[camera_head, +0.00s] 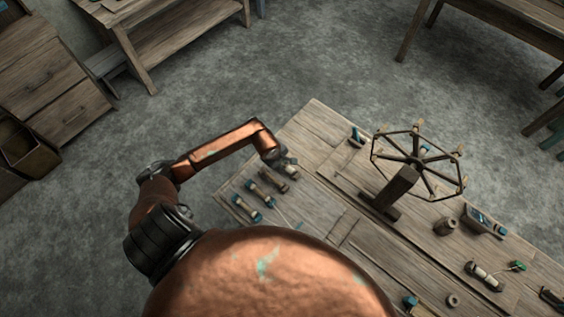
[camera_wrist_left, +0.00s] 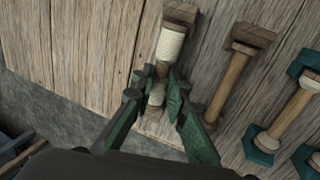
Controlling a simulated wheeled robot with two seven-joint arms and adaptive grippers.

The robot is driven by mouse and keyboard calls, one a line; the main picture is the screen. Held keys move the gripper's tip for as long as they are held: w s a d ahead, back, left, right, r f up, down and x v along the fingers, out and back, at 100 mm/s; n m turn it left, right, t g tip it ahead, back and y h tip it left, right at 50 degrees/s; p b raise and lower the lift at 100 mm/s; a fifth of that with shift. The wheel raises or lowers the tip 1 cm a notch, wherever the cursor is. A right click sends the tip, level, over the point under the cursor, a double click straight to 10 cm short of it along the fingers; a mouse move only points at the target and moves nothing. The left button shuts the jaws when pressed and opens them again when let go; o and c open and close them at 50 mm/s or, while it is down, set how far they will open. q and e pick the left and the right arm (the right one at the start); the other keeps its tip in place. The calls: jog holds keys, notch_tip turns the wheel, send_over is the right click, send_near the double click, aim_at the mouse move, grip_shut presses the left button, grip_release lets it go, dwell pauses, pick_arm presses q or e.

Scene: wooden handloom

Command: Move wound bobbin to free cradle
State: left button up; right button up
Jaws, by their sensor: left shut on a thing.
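The wound bobbin, wrapped in cream thread, shows in the left wrist view (camera_wrist_left: 171,45) and at the table's left edge in the head view (camera_head: 291,171). My left gripper (camera_wrist_left: 158,88) is shut on its near end, the green fingers on either side of it. The gripper also shows small in the head view (camera_head: 283,160). A dark wooden block (camera_wrist_left: 180,12) is at the bobbin's far end. I cannot tell whether the bobbin rests on the table or is just above it. I cannot make out which cradle is free. My right gripper is not in view.
A bare wooden bobbin (camera_wrist_left: 230,78) lies close right of the wound one, with teal-ended bobbins (camera_wrist_left: 285,115) beyond. A spoked wheel on a post (camera_head: 418,162) stands farther right on the table (camera_head: 312,120). Open floor lies left of the table.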

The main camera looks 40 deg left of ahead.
pick_arm(q)
jog(key=o, duration=0.9)
jog(key=shift+r, duration=0.1)
jog(key=v, duration=1.1)
jog(key=shift+s+r, duration=0.15)
jog(key=shift+r, duration=0.25)
